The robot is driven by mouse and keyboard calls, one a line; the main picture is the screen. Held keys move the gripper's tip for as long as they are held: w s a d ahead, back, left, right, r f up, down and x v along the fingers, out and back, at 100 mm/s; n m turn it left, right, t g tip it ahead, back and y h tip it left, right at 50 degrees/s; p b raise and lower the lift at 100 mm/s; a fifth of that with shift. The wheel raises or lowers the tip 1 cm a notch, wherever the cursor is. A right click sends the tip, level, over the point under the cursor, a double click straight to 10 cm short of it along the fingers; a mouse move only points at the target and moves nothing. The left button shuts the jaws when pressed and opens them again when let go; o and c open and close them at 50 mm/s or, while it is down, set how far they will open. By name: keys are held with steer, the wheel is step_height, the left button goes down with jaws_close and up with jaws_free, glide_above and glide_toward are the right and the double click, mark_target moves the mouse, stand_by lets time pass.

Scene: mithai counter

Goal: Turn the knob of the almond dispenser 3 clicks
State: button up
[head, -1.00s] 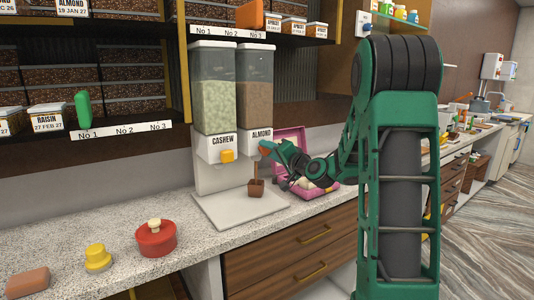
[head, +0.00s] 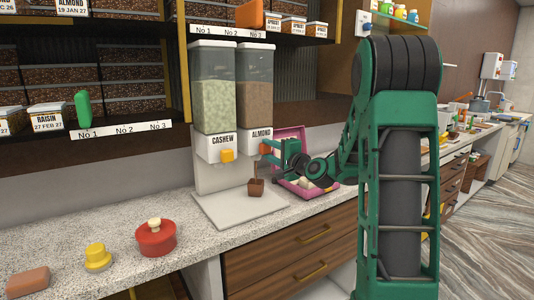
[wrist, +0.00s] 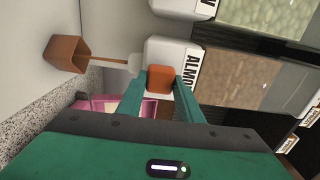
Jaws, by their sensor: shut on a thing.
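The almond dispenser (head: 254,92) stands to the right of the cashew dispenser, with brown contents and an ALMOND label. Its orange knob (wrist: 160,78) sits between the two green fingers of my gripper (wrist: 160,88) in the wrist view.
The cashew dispenser (head: 213,95) with a yellow knob (head: 227,155) is just left. A pink open box (head: 292,135) lies behind and right of my gripper. A red lidded pot (head: 156,239) and a yellow-topped item (head: 97,257) stand on the counter to the left.

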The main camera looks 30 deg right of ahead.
steer(key=shift+d+f, duration=0.1)
steer(key=shift+f, duration=0.1)
steer(key=o, duration=1.1)
steer(key=shift+r, duration=0.1)
steer(key=s, duration=1)
steer(key=shift+s+d, duration=0.15)
steer(key=shift+s, duration=0.25)
